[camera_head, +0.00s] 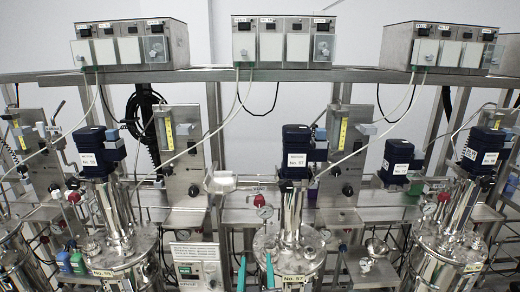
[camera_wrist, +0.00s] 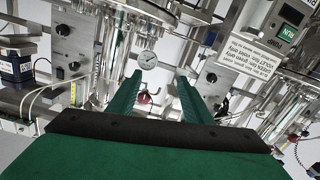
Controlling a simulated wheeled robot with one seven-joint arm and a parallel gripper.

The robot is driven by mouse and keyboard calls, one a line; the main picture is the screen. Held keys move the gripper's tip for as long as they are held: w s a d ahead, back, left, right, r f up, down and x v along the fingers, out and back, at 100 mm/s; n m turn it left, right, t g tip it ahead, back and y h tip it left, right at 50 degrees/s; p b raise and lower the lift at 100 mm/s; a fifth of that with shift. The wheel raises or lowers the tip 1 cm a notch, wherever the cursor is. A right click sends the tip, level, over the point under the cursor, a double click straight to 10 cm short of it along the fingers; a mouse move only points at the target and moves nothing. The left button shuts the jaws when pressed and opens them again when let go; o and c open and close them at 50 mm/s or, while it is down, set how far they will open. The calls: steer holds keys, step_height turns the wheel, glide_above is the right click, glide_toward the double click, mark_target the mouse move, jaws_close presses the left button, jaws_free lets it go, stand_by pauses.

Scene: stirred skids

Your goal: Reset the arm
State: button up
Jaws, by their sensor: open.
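My gripper (camera_head: 256,268) shows at the bottom middle of the head view as two teal finger tips. They stand apart, in front of the steel vessel labelled No. 57 (camera_head: 290,246). In the wrist view my gripper (camera_wrist: 160,84) has two green fingers spread, with nothing held between them. A round gauge (camera_wrist: 147,60) and a red knob (camera_wrist: 144,97) show beyond the gap between the fingers. Most of my arm is out of the head view. The wrist picture appears upside down, as its sign text is inverted.
Steel vessels with dark blue motors (camera_head: 297,140) stand in a row. Control boxes (camera_head: 272,42) sit on the shelf above. A control panel with a sign (camera_head: 197,265) stands left of my gripper. Thin cables hang across the rack. Pipes and valves crowd the space around the vessels.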

steer(key=s+f+m+g, duration=0.1)
steer(key=s+f+m, duration=0.1)
steer(key=s+f, duration=1.75)
steer(key=s+g, duration=0.1)
steer(key=s, duration=2.3)
steer(key=shift+d+r, duration=0.4)
steer(key=shift+d, duration=0.05)
